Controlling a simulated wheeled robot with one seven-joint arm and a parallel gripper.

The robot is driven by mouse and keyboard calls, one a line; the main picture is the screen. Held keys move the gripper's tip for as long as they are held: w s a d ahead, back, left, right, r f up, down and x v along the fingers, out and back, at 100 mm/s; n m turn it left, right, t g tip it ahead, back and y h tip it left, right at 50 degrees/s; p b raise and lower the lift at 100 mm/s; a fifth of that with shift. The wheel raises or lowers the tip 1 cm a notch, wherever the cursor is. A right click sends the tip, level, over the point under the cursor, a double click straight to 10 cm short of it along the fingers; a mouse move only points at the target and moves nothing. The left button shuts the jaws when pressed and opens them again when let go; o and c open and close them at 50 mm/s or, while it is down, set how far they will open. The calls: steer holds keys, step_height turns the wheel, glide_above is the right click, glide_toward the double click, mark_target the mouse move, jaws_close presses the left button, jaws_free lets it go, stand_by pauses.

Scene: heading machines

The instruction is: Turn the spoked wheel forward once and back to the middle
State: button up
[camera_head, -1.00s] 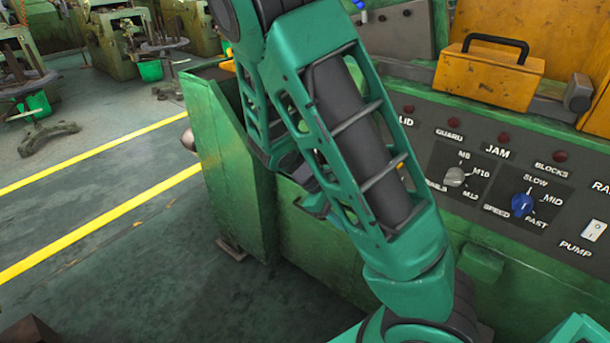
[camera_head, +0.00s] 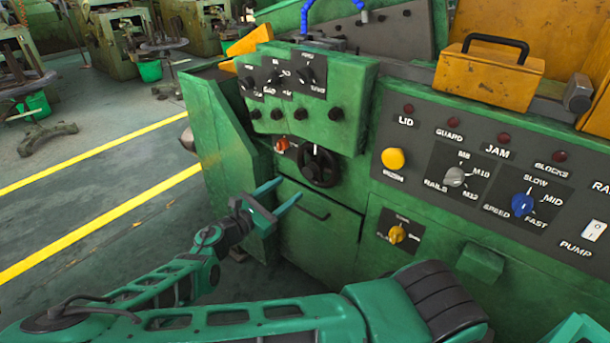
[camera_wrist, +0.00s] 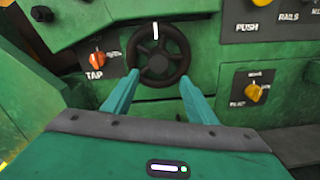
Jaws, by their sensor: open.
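The spoked wheel (camera_head: 319,166) is a small black handwheel on the green machine's front, under the jutting control box. In the wrist view the wheel (camera_wrist: 158,68) faces me, with a white mark at the top of its rim. My gripper (camera_head: 287,189) is open and empty, its two teal fingers pointing at the machine, below and to the left of the wheel in the head view. In the wrist view the fingertips (camera_wrist: 157,78) lie to either side of the wheel's lower half. I cannot tell whether they touch it.
An orange TAP knob (camera_wrist: 97,58) sits just left of the wheel. A yellow knob (camera_head: 396,235) is to its lower right. The control box (camera_head: 310,95) overhangs above. A drawer handle (camera_head: 313,208) lies below the wheel. Open floor (camera_head: 100,215) is at the left.

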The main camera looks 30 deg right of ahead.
mark_target(307, 173)
steer(key=x, duration=1)
steer(key=shift+w+d+r, duration=0.1)
steer(key=shift+w+d, duration=0.05)
steer(key=shift+w, duration=0.15)
jaws_close()
